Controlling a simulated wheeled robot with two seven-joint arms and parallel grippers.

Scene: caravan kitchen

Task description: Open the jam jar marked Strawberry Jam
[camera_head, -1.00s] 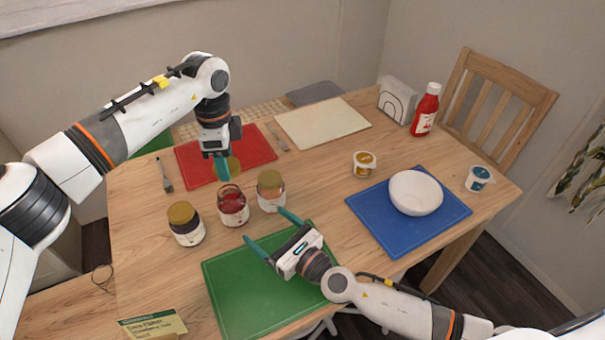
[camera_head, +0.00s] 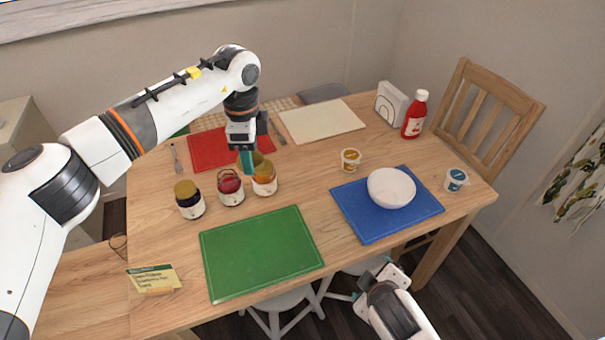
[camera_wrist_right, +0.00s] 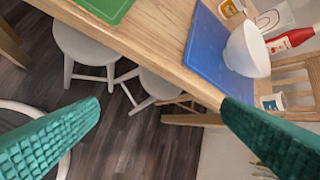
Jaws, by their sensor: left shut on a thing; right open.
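The jar of red jam (camera_head: 231,189) stands upright in the middle of three jars. Its top shows no lid, and red contents show at the mouth. Its label is too small to read. My left gripper (camera_head: 248,163) is shut on a gold lid (camera_head: 257,157), above and behind the right-hand jar and right of the red jar. The fingers partly hide the lid. My right gripper (camera_head: 368,278) is open and empty, beyond the table's front edge. Its spread teal fingers also show in the right wrist view (camera_wrist_right: 160,120), with floor between them.
A dark jar with a gold lid (camera_head: 189,199) and an orange jar (camera_head: 264,181) flank the red jar. A green mat (camera_head: 260,255) lies bare in front. A white bowl (camera_head: 391,188) sits on a blue mat (camera_head: 363,226). Stools (camera_head: 283,302) stand below.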

